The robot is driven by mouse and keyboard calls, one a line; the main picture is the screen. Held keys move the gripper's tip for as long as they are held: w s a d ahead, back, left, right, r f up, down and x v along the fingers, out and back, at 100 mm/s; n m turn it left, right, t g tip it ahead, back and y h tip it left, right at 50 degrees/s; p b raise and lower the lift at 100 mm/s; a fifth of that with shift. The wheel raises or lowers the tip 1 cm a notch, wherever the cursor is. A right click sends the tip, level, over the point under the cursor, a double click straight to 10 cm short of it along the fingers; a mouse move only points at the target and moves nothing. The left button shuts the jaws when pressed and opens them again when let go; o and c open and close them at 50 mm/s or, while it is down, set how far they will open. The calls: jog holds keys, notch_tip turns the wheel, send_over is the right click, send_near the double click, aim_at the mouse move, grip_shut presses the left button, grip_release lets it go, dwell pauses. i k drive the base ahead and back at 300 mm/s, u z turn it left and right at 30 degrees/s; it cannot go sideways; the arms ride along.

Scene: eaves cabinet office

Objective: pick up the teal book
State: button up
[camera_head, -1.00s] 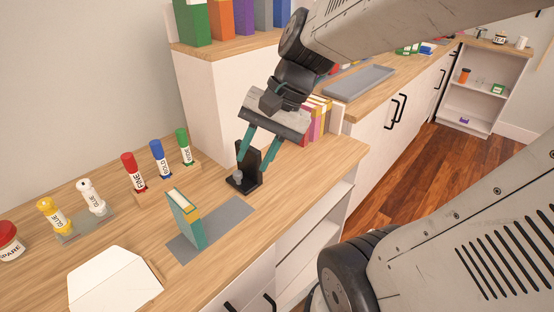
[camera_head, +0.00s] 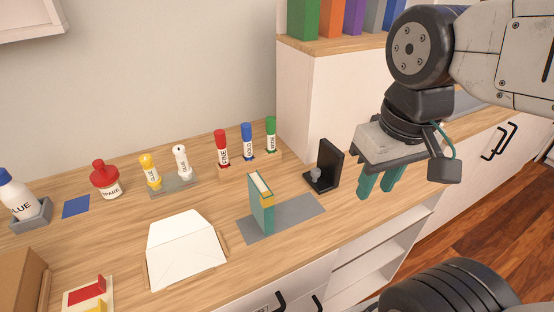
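The teal book (camera_head: 262,208) stands upright on a grey mat (camera_head: 298,217) on the wooden counter, with a yellow band near its top. My gripper (camera_head: 379,186) is to the right of the book, above the counter's front edge. Its two teal fingers point down with a gap between them, and nothing is held. The gripper is clear of the book.
A black bookend (camera_head: 325,167) stands on the counter between the book and my gripper. A white angled stand (camera_head: 187,250) is left of the book. Markers (camera_head: 247,141) and glue bottles (camera_head: 181,162) stand behind. A tall cabinet (camera_head: 318,100) rises at the back right.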

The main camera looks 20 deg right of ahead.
aim_at(261, 199)
jog(key=z, duration=1.75)
jog(key=k, duration=1.05)
jog(key=u, duration=0.35)
